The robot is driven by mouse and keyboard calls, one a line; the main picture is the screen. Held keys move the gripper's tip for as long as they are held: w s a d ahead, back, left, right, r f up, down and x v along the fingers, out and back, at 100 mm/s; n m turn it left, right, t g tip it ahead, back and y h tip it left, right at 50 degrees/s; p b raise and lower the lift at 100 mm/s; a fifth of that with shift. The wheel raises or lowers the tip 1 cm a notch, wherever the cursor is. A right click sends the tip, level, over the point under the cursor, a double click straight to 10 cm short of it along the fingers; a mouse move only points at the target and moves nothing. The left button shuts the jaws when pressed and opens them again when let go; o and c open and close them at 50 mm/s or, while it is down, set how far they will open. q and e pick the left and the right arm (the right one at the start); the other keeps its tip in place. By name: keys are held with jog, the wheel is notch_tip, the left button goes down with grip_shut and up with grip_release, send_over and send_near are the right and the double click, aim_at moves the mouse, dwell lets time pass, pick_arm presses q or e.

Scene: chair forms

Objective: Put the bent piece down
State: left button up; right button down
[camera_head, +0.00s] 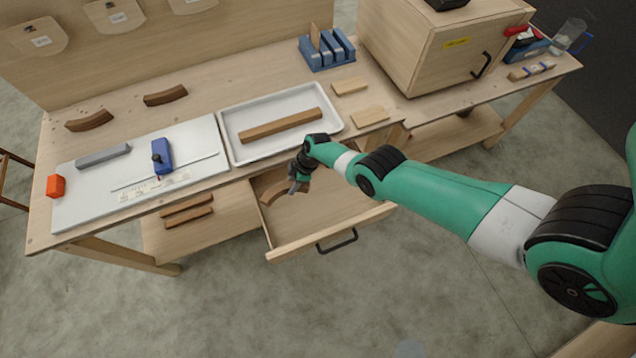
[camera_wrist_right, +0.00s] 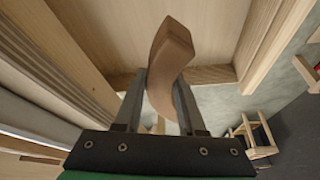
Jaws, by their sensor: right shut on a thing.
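The bent piece (camera_wrist_right: 168,55) is a curved brown wooden piece. In the right wrist view it stands between the two dark fingers of my right gripper (camera_wrist_right: 162,100), which is shut on it. In the head view the bent piece (camera_head: 271,195) shows beside my right gripper (camera_head: 299,184), over the open drawer (camera_head: 345,216). I cannot tell whether the piece touches the drawer floor. The gripper hides part of it in the head view. My left gripper is not in view.
A white tray (camera_head: 226,127) with a straight wooden bar (camera_head: 281,125) lies on the table behind the drawer. Two more bent pieces lie at the back left (camera_head: 89,121). A white board (camera_head: 75,208) holds a blue tool (camera_head: 162,157). A wooden cabinet (camera_head: 420,65) stands at the right.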

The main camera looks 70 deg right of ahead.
jog(key=s+d+f, duration=0.3)
jog(key=s+d, duration=0.1)
jog(key=b, duration=0.4)
send_over(319, 195)
jog(key=f, duration=0.4)
jog(key=shift+s+f, duration=0.2)
jog(key=shift+f, duration=0.1)
jog(key=shift+s+d+f+b, duration=0.1)
jog(key=shift+s+b, duration=0.05)
jog(key=shift+b, duration=0.15)
jog(key=f+b, duration=0.4)
jog(key=shift+s+d+f, duration=0.1)
jog(key=shift+s+d, duration=0.2)
jog(key=shift+s, duration=0.05)
jog(key=shift+r, duration=0.2)
jog(key=shift+f, duration=0.15)
jog(key=c, duration=0.5)
grip_release()
